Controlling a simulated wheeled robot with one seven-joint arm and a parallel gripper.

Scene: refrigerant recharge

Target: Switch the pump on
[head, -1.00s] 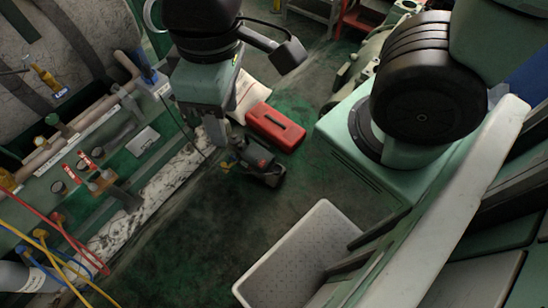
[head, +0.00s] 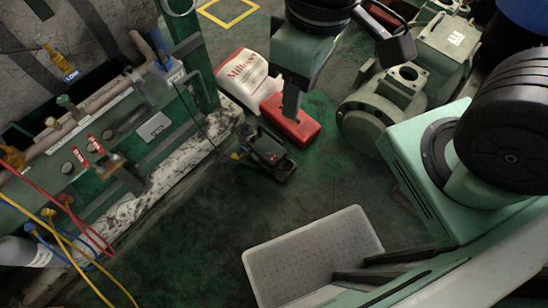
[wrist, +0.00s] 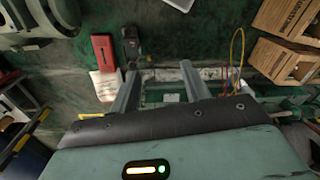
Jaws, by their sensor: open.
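The pump looks to be a small dark unit (head: 268,152) on the floor beside the frame with valves and hoses. It also shows in the wrist view (wrist: 131,42), near the top. Its switch is too small to make out. My gripper (head: 291,104) hangs over the red case in the head view, up and to the right of the pump in the picture. In the wrist view the two fingers of my gripper (wrist: 158,82) are spread wide with nothing between them. The gripper is apart from the pump.
The red case (head: 298,124) lies close to the pump, and a white sack (head: 243,78) lies behind it. A pale tray (head: 345,232) is in front. Red, yellow and blue hoses (head: 72,245) hang at the left. A green motor (head: 378,112) stands at the right.

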